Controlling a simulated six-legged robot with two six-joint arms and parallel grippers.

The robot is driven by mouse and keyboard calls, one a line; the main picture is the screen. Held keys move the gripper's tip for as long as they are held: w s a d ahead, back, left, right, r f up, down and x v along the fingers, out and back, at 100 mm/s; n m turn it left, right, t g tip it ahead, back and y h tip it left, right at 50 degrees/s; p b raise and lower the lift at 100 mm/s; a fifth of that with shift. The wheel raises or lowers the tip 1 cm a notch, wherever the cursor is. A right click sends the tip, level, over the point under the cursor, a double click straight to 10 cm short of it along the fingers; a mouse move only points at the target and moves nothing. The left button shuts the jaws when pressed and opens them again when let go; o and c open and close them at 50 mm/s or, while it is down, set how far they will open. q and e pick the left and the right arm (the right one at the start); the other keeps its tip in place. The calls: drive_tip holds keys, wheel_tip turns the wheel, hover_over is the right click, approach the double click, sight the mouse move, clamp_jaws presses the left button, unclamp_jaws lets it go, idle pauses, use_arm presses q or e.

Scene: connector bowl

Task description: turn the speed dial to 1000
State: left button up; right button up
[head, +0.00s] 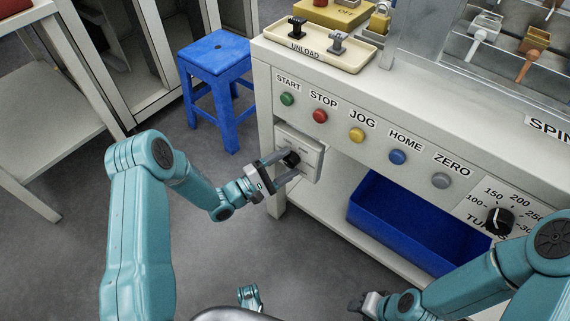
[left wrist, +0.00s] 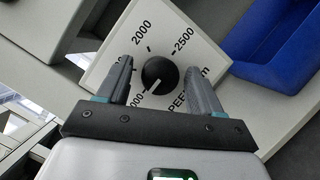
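The speed dial is a round black knob (left wrist: 160,73) on a white plate (left wrist: 110,70) marked 2000 and 2500. In the left wrist view its white pointer line aims down-left, towards a label ending in "000" whose front is hidden. In the head view the knob (head: 291,158) sits on the plate (head: 313,157) at the bench's left front. My left gripper (left wrist: 158,67) is open, with one finger on each side of the knob and a gap visible on both sides. It also shows in the head view (head: 281,168). My right gripper (head: 366,303) is low, away from the dial.
Above the dial plate runs a row of buttons, START (head: 287,99) to ZERO (head: 441,180). A second black dial (head: 500,221) is at the right. A blue bin (head: 372,205) sits on the lower shelf. A blue stool (head: 214,55) stands behind left. The floor between is clear.

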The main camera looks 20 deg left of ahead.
use_arm(q)
drive_tip(key=p+v, duration=0.3)
drive_tip(key=v, duration=1.3)
drive_tip(key=shift+s, duration=0.15)
